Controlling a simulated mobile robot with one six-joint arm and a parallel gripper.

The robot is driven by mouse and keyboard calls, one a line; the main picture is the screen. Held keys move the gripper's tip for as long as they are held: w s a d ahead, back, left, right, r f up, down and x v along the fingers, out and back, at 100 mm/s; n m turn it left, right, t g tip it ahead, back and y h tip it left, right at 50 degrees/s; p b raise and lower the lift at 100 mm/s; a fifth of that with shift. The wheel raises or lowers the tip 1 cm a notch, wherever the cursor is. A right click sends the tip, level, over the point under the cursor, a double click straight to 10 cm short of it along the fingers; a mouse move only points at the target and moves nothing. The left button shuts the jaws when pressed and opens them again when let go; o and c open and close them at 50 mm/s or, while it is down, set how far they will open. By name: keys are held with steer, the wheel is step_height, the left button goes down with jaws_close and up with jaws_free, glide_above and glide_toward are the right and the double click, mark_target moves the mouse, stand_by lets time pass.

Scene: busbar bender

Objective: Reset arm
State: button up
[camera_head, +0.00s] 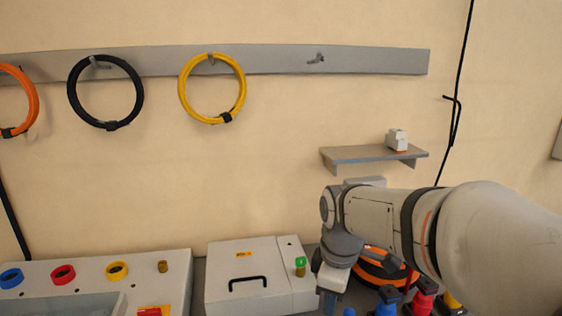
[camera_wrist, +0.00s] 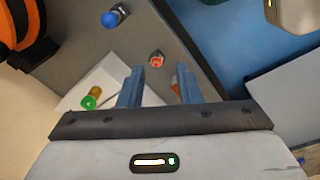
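My arm reaches in from the right in the head view. My gripper (camera_wrist: 157,88) points down over the bench in the wrist view. Its two blue fingers stand well apart, with nothing held between them. In the head view only part of my gripper (camera_head: 331,299) shows at the bottom edge, beside the white box, and its fingertips are cut off.
A white box (camera_head: 245,265) with a black handle and a green-topped part (camera_head: 300,267) stands left of my gripper. An orange and black coil (camera_head: 385,268) and blue, red and yellow-topped items (camera_head: 424,298) lie right. A shelf (camera_head: 365,155) is on the wall.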

steer(key=s+d+f+m+t, duration=0.1)
steer(key=s+d+f+m, duration=0.2)
steer(key=s+m, duration=0.7)
steer(key=d+m, duration=0.2)
steer(key=m, duration=0.1)
steer(key=shift+s+d+m+t, duration=0.15)
steer(key=shift+s+m+t, duration=0.15)
steer(key=shift+s+t, duration=0.1)
